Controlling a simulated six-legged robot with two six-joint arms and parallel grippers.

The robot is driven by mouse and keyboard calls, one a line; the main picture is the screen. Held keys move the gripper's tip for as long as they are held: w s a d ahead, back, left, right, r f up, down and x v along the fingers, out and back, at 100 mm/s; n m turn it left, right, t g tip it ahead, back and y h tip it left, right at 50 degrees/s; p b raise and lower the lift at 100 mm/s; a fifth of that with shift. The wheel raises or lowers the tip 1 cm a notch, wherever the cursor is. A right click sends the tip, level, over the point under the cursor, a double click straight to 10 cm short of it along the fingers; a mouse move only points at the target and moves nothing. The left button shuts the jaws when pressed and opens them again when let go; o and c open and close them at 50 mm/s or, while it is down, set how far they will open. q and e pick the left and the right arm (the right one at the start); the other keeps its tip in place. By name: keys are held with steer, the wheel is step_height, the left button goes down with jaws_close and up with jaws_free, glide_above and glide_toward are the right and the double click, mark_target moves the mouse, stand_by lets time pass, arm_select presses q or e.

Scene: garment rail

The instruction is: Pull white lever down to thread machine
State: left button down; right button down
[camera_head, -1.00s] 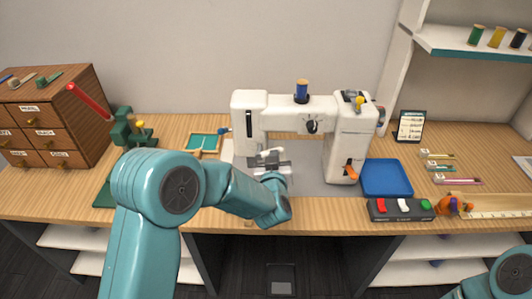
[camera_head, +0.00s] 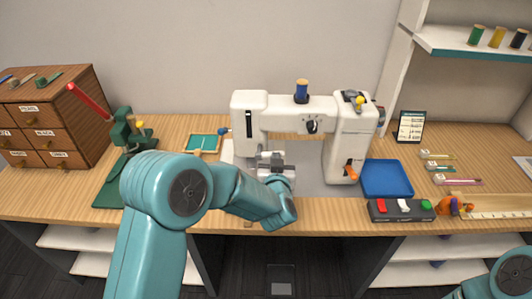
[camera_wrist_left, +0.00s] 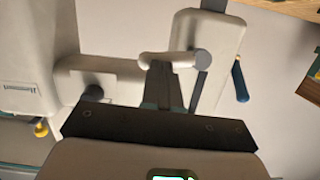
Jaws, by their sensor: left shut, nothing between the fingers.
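The white sewing machine (camera_head: 352,125) stands at the middle of the table, with a dark slot (camera_head: 249,120) on the front of its head. A short white lever (camera_wrist_left: 158,60) with a grey round end shows in the left wrist view, beside the machine's head (camera_wrist_left: 225,40). My left gripper (camera_head: 270,158) is below the head, and its closed fingertips (camera_wrist_left: 161,72) are right at the lever, with nothing held between them. I cannot tell whether they touch the lever. My right gripper is out of view; only part of that arm shows at lower right.
A blue tray (camera_head: 386,178) and a box with red, white and green switches (camera_head: 400,212) lie right of the machine. A green stand with a red handle (camera_head: 90,101) and a wooden drawer cabinet (camera_head: 50,120) are at left. A blue spool (camera_head: 301,90) sits on top.

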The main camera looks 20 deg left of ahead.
arm_select(q)
steer(key=shift+d+f+m, duration=0.15)
steer(key=shift+f+m, duration=0.2)
steer(key=shift+m, duration=0.35)
stand_by(0.6)
steer(key=shift+f+b, duration=0.15)
steer(key=shift+b, duration=0.25)
stand_by(1.5)
stand_by(0.6)
